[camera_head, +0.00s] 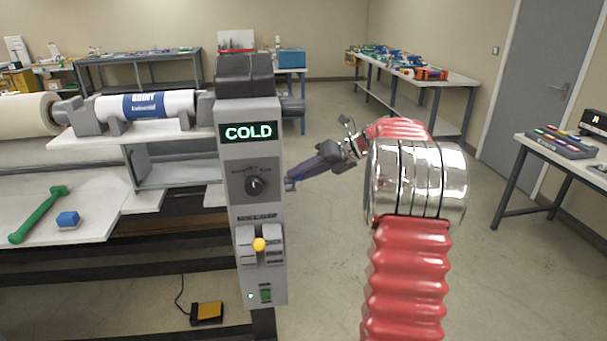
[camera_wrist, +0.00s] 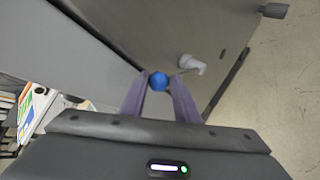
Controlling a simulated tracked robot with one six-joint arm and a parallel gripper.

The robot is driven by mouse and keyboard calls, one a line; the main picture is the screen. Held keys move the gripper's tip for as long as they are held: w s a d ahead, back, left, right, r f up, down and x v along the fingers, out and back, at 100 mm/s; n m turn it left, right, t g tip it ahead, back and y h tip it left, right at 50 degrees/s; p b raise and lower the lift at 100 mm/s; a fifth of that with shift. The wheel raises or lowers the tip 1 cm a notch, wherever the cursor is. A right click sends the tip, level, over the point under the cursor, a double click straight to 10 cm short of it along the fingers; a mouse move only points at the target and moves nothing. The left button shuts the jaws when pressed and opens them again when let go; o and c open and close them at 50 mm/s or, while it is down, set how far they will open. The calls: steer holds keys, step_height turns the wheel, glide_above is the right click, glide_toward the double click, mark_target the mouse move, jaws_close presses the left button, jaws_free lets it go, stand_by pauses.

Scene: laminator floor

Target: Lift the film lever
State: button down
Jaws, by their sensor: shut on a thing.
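My gripper (camera_head: 294,180) reaches in from the right, behind the laminator's control column (camera_head: 254,204). In the wrist view, my gripper (camera_wrist: 158,84) has its two purple-grey fingers closed around a round blue knob (camera_wrist: 159,80), which appears to be the end of the film lever. The lever's shaft is not clearly visible behind the knob. In the head view the column hides the knob and the fingertips. The display (camera_head: 248,132) on the column reads COLD.
A white handle-like part (camera_wrist: 192,64) sticks out of the grey side panel just beside the fingers. A dark grey knob (camera_wrist: 273,10) is farther off. Floor to the right is clear.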

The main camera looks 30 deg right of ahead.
steer(key=c, duration=1.4)
jaws_free()
steer(key=shift+w+a, duration=0.2)
steer(key=shift+w, duration=0.05)
steer(key=shift+c, duration=0.2)
steer(key=shift+s+d, duration=0.1)
steer(key=v, duration=1.3)
steer(key=shift+s+d, duration=0.2)
steer(key=shift+s, duration=0.05)
